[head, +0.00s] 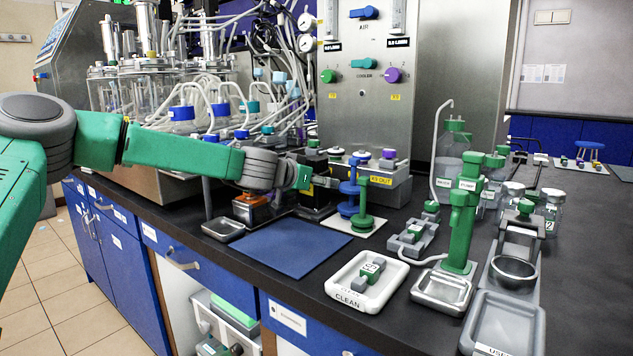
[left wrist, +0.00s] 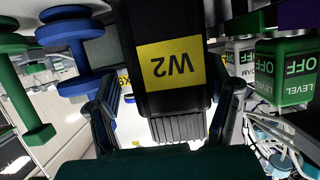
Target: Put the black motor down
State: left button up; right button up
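The black motor (left wrist: 170,85) fills the middle of the left wrist view, with a yellow label reading W2, upside down there, and a grey ribbed end towards me. My left gripper (left wrist: 168,100) has one finger on each side of it and appears shut on it. In the head view my left gripper (head: 303,176) is at the black motor (head: 318,196), over the back of the bench, left of the blue and green spools. The motor's underside is hidden, so I cannot tell if it touches the bench. My right gripper is not in view.
Blue spools (head: 348,196) and a green spool (head: 363,215) stand on a pale plate close right of the motor. An orange-topped block (head: 252,205) and a metal tray (head: 222,229) are left. A blue mat (head: 285,247) lies bare in front. A white CLEAN tray (head: 345,292) is nearer.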

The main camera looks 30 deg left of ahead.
pick_arm(q)
jog(key=shift+a+f, duration=0.1)
jog(key=shift+a, duration=0.5)
jog(key=shift+s+a, duration=0.15)
jog(key=p+v, duration=0.4)
jog(key=v, duration=0.7)
jog(key=shift+s+d+r, duration=0.25)
jog(key=shift+s+r, duration=0.05)
jog(key=shift+s, duration=0.05)
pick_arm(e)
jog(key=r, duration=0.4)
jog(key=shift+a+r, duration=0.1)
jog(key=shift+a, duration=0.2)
pick_arm(q)
jog(key=shift+d, duration=0.15)
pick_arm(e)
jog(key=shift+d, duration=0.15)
